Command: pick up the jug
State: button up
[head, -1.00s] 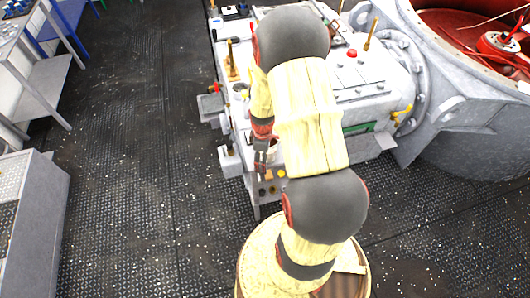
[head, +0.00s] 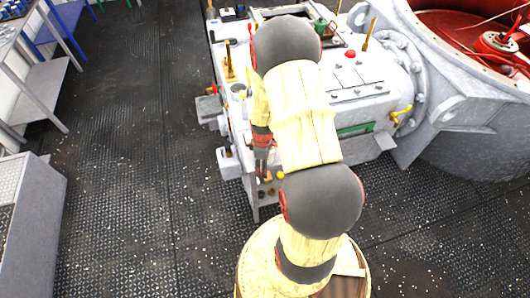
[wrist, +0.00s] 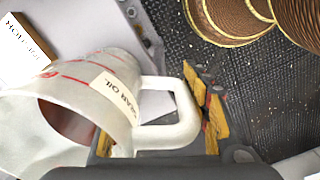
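The jug (wrist: 75,100) is whitish and translucent, with red markings and a label that seems to read "CLEAN OIL". It lies across the left of the wrist view with its wide mouth toward the lower left. Its handle (wrist: 186,108) points right. My gripper (wrist: 160,135) is open, with one yellow-padded finger just right of the handle and the other by the jug's body. The handle is between the fingers, but I cannot tell whether they touch it. In the head view my gripper (head: 262,168) is at the near left edge of the grey machine, and my arm largely hides the jug.
The grey machine (head: 360,95) carries upright levers and a red button. A large round housing (head: 450,130) stands at the right. A metal cabinet (head: 30,220) is at the left. The dark floor (head: 130,170) between is clear. A boxed item (wrist: 22,50) lies near the jug.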

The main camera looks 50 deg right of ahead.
grip_shut()
dwell(0.5)
